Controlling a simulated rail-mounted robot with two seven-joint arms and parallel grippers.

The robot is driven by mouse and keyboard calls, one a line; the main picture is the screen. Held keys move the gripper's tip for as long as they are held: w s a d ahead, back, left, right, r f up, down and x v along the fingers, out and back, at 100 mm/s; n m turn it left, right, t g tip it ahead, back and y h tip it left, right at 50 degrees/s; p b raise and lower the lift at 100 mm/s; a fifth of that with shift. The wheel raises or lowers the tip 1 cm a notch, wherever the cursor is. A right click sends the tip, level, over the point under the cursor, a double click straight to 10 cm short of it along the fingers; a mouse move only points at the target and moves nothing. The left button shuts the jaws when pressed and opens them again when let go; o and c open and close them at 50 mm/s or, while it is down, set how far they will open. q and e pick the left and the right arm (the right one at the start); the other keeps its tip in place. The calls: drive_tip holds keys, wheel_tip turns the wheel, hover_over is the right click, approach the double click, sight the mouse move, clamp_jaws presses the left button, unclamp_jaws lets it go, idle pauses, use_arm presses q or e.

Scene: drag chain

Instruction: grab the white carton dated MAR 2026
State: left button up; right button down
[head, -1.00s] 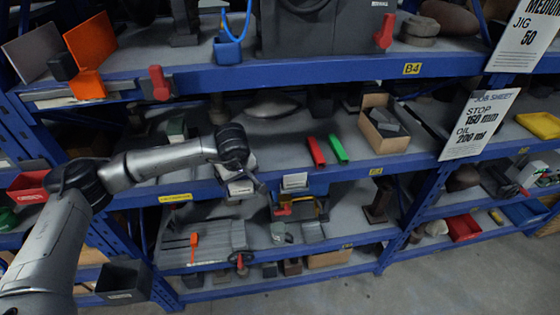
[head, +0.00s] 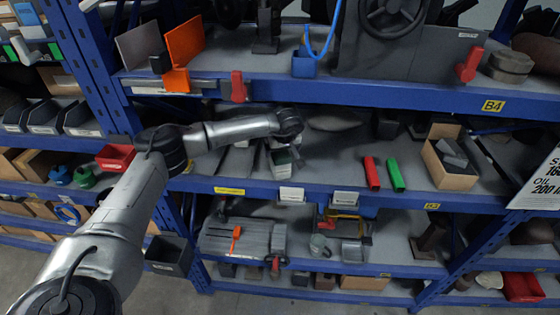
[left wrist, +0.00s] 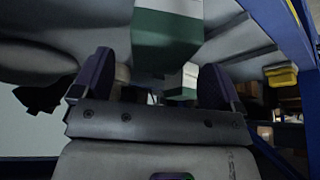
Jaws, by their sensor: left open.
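My left gripper (head: 292,155) reaches in over the middle shelf, open, just above the shelf board. In the left wrist view its two dark fingers (left wrist: 157,64) stand apart with nothing gripped between them. A green and white carton (left wrist: 166,38) shows large at the top, beyond the fingers. A second white and green carton (left wrist: 181,80) shows smaller between the finger lines. In the head view a green and white carton (head: 281,160) shows beside the gripper, partly hidden by it. No date can be read on either carton. My right gripper is not in view.
A red block (head: 371,173) and a green block (head: 396,175) lie on the same shelf to the right, with an open cardboard box (head: 434,170) beyond. The upper shelf edge (head: 400,96) runs above my forearm. White label cards (head: 292,194) hang on the shelf's front edge.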

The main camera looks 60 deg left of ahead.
sight(280, 152)
use_arm(q)
drive_tip(key=shift+p+x, duration=0.35)
drive_tip(key=shift+x, duration=2.25)
drive_tip(key=shift+r, duration=0.1)
drive_tip(key=c, duration=1.1)
drive_tip(key=shift+r, duration=0.15)
